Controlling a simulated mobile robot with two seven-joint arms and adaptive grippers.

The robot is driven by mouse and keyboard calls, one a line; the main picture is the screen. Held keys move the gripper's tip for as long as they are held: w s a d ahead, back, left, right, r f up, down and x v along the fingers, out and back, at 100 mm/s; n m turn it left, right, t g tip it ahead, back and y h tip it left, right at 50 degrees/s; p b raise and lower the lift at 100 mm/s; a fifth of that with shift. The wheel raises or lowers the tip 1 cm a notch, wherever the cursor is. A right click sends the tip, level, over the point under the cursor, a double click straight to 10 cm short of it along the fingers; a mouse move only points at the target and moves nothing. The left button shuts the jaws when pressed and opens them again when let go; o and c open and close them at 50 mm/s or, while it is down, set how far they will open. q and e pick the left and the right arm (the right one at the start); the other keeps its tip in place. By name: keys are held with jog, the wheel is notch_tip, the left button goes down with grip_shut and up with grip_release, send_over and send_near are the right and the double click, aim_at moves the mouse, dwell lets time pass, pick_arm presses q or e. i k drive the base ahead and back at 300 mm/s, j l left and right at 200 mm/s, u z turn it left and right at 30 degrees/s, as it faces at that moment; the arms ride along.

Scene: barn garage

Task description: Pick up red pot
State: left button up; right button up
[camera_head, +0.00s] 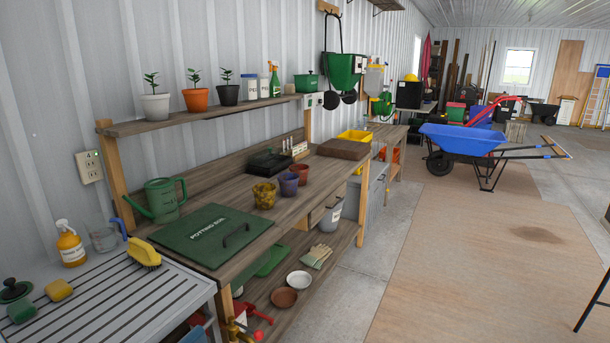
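A small reddish-brown pot (300,174) stands upright on the wooden potting bench (327,172). It is the rightmost of three small pots, to the right of a purple pot (288,184) and a patterned yellow pot (264,195). It looks empty, though its inside is hard to see. An orange pot with a seedling (195,99) stands on the shelf above, between a white pot (155,107) and a dark pot (228,94). Neither of my grippers shows in the head view.
A slatted table (120,290) is at the lower left. Open floor (465,270) lies to the right.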

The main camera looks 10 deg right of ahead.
aim_at(300, 175)
jog(key=i+l, duration=0.15)
jog(key=l, duration=0.2)
jog(key=i+l, duration=0.15)
jog(key=l, duration=0.15)
jog(key=i+l+u, duration=0.1)
jog(key=l, duration=0.25)
jog(key=i+l, duration=0.2)
jog(key=l, duration=0.15)
jog(key=i+l, duration=0.15)
jog(key=l, duration=0.2)
jog(key=i+l, duration=0.15)
jog(key=l, duration=0.2)
jog(key=u, duration=2.25)
jog(key=k+l, duration=0.1)
jog(key=l, duration=0.45)
jog(key=k+l, duration=0.1)
jog(key=l, duration=0.4)
jog(key=k+l+z, duration=0.1)
jog(key=l, duration=0.95)
jog(key=k, duration=0.05)
